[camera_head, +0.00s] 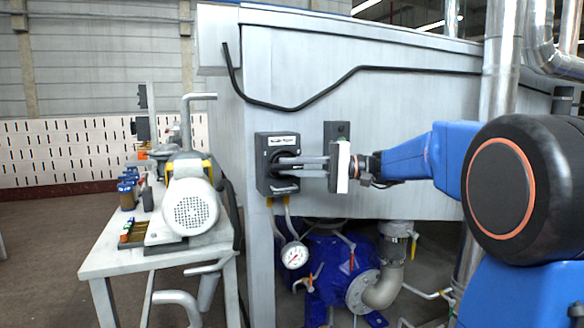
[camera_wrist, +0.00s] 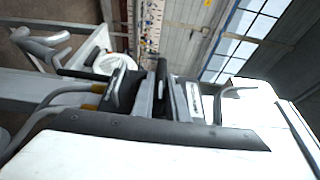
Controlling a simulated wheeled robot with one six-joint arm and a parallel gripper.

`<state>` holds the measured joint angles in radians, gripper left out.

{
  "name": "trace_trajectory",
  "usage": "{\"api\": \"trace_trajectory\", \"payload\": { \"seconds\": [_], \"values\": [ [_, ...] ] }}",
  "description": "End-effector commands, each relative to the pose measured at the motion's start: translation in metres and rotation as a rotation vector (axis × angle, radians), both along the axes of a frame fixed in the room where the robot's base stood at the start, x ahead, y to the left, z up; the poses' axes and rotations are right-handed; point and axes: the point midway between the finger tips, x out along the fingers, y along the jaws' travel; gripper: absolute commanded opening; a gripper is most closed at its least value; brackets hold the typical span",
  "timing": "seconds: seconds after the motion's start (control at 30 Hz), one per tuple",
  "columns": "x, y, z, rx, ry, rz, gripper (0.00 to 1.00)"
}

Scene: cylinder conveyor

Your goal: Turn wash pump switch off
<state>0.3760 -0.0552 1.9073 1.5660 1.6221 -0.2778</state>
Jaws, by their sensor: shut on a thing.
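The wash pump switch (camera_head: 264,172) is a black box with a white label, mounted on the left end of the large grey tank's side. Its dark rotary knob sits on the front face, mostly hidden by my fingers. My gripper (camera_head: 285,166) reaches in from the right, its two grey fingers level, one above the other, and shut on the knob. In the wrist view the fingers (camera_wrist: 163,88) close around the dark knob, with the white label beside them. The knob's exact angle cannot be told.
A second black box (camera_head: 338,131) is behind my gripper on the tank (camera_head: 420,110). A pressure gauge (camera_head: 294,255) and blue pump (camera_head: 335,262) are below. A white table (camera_head: 110,262) with a motor (camera_head: 191,205) stands at left. Open floor lies far left.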

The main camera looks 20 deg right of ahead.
Motion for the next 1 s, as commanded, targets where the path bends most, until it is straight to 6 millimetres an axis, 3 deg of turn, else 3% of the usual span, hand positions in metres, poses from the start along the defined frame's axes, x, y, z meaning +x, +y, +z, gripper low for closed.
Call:
{"api": "trace_trajectory", "payload": {
  "seconds": [0.4,0.43,0.5,0.83,1.0],
  "values": [
    [-0.001,0.001,-0.002,0.005,0.003,0.003,0.0],
    [-0.001,0.001,-0.002,0.005,0.003,0.003,0.2],
    [0.0,0.0,-0.001,0.005,0.002,0.002,0.32],
    [-0.001,-0.001,-0.001,0.005,0.002,0.001,0.32],
    [-0.005,-0.015,-0.001,0.006,0.001,-0.001,0.32]
  ]
}}
